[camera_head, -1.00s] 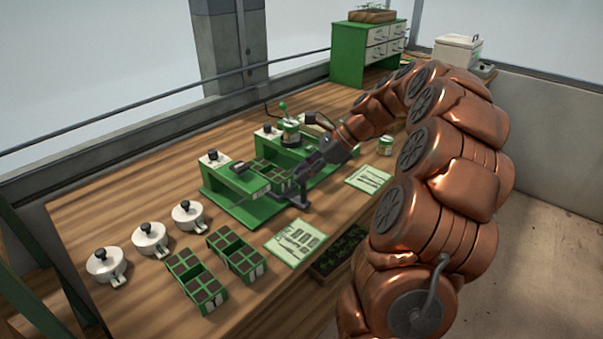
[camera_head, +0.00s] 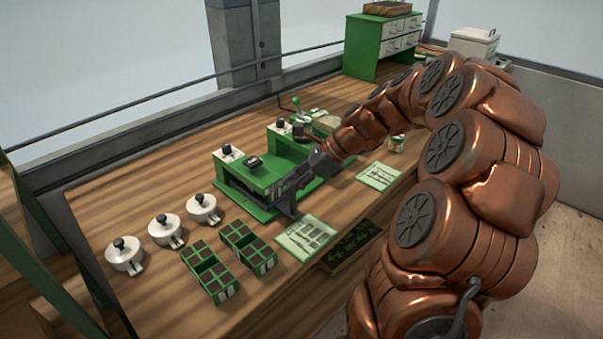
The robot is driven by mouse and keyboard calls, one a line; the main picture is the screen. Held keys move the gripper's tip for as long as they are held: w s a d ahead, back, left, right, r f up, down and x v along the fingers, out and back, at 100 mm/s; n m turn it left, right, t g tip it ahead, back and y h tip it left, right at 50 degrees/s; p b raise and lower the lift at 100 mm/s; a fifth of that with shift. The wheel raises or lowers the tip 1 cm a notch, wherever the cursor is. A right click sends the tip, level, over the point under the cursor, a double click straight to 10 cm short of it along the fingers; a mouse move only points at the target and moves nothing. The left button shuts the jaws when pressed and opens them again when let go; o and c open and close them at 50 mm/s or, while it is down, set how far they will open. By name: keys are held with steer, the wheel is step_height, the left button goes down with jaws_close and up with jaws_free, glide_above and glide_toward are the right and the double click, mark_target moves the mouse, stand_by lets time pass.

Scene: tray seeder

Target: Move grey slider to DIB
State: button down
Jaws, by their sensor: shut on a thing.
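The grey slider (camera_head: 288,207) is a dark grey piece at the front of the left green station (camera_head: 256,176), low beside its base. My gripper (camera_head: 292,191) comes in from the right and is shut on the slider; its fingers are small and partly blend with it. The left station has a green housing with a white panel and dark knob at its left end and a black part on top. No DIB lettering is readable. Another green station (camera_head: 290,143) stands just behind to the right, partly hidden by my arm.
Three white pots (camera_head: 203,209) stand at the left. Dark-celled green trays (camera_head: 211,274) and a printed card (camera_head: 306,238) lie in front, with a planted box (camera_head: 352,245) at the edge. A second card (camera_head: 380,176) and jar lie right.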

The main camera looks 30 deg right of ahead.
steer(key=shift+s+a, duration=0.2)
steer(key=shift+a, duration=0.45)
steer(key=shift+s+a, duration=0.15)
steer(key=shift+a, duration=0.55)
steer(key=c, duration=1.2)
jaws_free()
steer(key=shift+a, duration=0.15)
steer(key=shift+o, duration=1.2)
steer(key=shift+d, duration=0.2)
steer(key=v, duration=1.2)
